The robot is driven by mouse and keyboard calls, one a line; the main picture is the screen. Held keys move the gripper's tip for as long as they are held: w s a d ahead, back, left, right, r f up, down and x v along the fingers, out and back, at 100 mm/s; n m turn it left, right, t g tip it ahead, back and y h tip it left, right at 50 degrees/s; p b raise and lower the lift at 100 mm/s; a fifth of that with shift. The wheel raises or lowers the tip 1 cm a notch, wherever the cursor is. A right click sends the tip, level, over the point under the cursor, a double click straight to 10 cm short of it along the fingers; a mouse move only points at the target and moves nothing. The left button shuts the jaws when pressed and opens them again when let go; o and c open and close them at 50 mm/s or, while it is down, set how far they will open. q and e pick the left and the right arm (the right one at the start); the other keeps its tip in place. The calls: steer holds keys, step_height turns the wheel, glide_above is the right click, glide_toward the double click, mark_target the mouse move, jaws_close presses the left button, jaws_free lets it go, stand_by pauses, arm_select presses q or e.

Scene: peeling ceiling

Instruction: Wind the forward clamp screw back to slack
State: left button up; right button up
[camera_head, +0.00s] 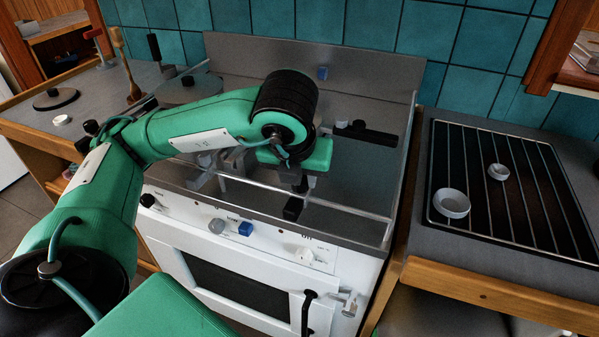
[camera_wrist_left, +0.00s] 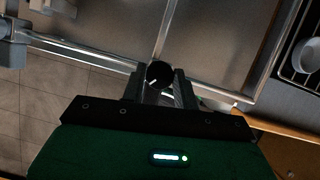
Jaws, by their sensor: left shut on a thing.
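My left gripper (camera_head: 297,190) reaches down over the front rail of the stove. In the left wrist view its fingers (camera_wrist_left: 160,90) are shut around a dark round knob (camera_wrist_left: 159,74), which looks like the end of the clamp screw. In the head view a black piece (camera_head: 293,208) shows just below the fingers; the screw's thread and how far it is turned are hidden. A grey clamp-like fitting (camera_head: 205,168) sits on the rail to the left and shows in the left wrist view (camera_wrist_left: 12,42). My right gripper is not in view.
The front rail (camera_head: 345,208) runs along the stove's edge, above a white front with knobs and a black handle (camera_head: 307,312). A rack (camera_head: 520,215) with two white bowls (camera_head: 452,204) is at the right. Utensils and a pan lid (camera_head: 55,99) are on the left counter (camera_head: 90,110).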

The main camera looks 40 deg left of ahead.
arm_select(q)
steer(key=o, duration=1)
steer(key=shift+s+r, duration=0.1)
steer(key=shift+r, duration=0.35)
steer(key=shift+p+v, duration=1.5)
steer(key=shift+v, duration=5)
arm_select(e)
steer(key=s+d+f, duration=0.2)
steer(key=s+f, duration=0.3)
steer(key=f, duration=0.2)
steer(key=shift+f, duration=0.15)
arm_select(q)
steer(key=shift+s+f, duration=0.15)
